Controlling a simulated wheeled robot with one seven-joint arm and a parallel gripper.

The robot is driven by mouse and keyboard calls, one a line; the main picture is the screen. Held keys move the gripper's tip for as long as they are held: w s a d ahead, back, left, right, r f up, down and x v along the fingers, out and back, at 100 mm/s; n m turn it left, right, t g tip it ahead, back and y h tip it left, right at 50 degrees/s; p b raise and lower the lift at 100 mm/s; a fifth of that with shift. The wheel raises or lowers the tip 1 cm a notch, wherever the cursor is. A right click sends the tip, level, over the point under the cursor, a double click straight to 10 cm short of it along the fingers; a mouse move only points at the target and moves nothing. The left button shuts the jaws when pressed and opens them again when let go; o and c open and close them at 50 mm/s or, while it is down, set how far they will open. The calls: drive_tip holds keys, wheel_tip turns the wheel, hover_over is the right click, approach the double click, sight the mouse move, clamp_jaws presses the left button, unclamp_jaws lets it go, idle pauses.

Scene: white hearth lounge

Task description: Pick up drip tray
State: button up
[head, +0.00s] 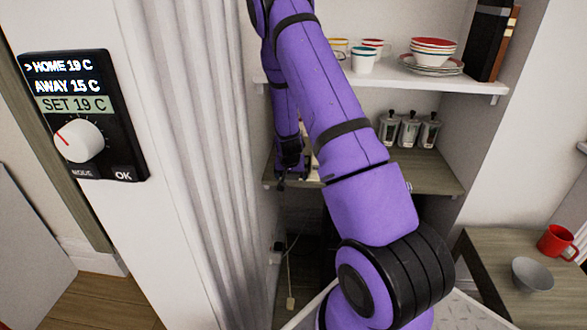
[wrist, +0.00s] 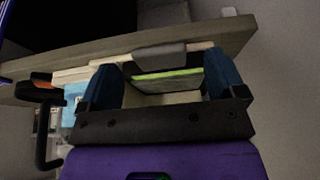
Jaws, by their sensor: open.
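I cannot make out a drip tray for certain in either view. In the wrist view my gripper (wrist: 165,75) has its two blue fingers spread wide apart, with nothing clamped between them. A cream, box-like thing with a grey rounded part (wrist: 160,56) and a yellow-green strip (wrist: 168,79) shows in the gap between the fingers. I cannot tell whether the fingers touch it. In the head view my gripper (head: 282,182) is small and dark at the left end of the lower wooden shelf, and my purple arm hides much of that spot.
The wooden shelf (head: 434,172) holds several glass jars (head: 409,130) to the right. The white shelf (head: 425,80) above carries cups and stacked bowls (head: 433,47). A pleated white curtain (head: 190,130) hangs close to the left. A side table has a red mug (head: 556,241) and grey bowl (head: 532,275).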

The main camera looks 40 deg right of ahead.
drive_tip(key=shift+x, duration=1.2)
drive_tip(key=shift+c, duration=0.4)
drive_tip(key=c, duration=1.1)
drive_tip(key=shift+r, duration=0.2)
